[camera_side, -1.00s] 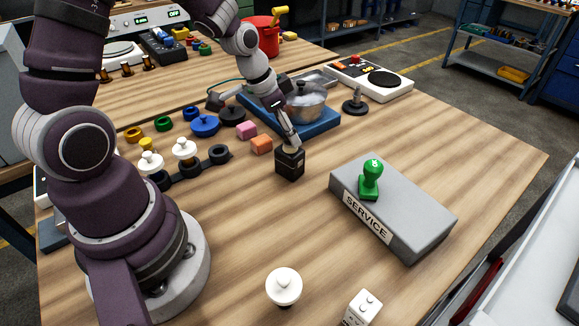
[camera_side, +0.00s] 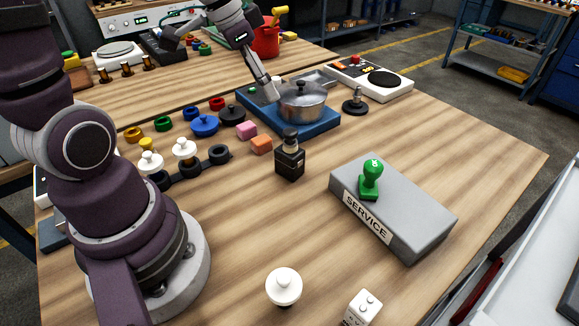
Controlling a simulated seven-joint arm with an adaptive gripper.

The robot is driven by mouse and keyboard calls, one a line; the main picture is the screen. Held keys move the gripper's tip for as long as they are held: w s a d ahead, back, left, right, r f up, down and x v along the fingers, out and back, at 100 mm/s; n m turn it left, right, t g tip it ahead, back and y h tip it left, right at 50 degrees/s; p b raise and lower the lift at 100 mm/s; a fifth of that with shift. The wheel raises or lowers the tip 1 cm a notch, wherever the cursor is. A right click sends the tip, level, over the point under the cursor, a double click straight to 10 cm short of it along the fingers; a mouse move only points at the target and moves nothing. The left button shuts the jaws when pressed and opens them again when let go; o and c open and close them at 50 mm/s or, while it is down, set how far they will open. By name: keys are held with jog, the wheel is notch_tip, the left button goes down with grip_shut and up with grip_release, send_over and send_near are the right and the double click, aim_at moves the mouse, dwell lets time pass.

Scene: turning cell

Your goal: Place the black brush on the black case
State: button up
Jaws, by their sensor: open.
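The black case (camera_side: 290,165) is a small dark box standing on the wooden table near the middle of the side view. The black brush (camera_side: 291,134), with a dark top and a pale band below it, stands upright on the case. Whether its lower end sits on top or inside an opening is too small to tell. My gripper (camera_side: 220,70) is open and empty, above and to the left of the brush, clear of it. One finger reaches down in front of the blue tray's back area; the other is spread to the left.
A blue tray (camera_side: 252,117) holding a metal pot (camera_side: 302,100) is behind the case. A grey SERVICE block (camera_side: 420,220) bears a green stamp (camera_side: 370,180).

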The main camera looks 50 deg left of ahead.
jog(key=s+d+r+n+t+y, duration=0.1)
jog(key=s+d+r+n, duration=0.1)
jog(key=s+d, duration=0.3)
jog(key=s+n, duration=0.1)
jog(key=s, duration=0.2)
jog(key=shift+s+d+r, duration=0.25)
jog(key=shift+d+r, duration=0.05)
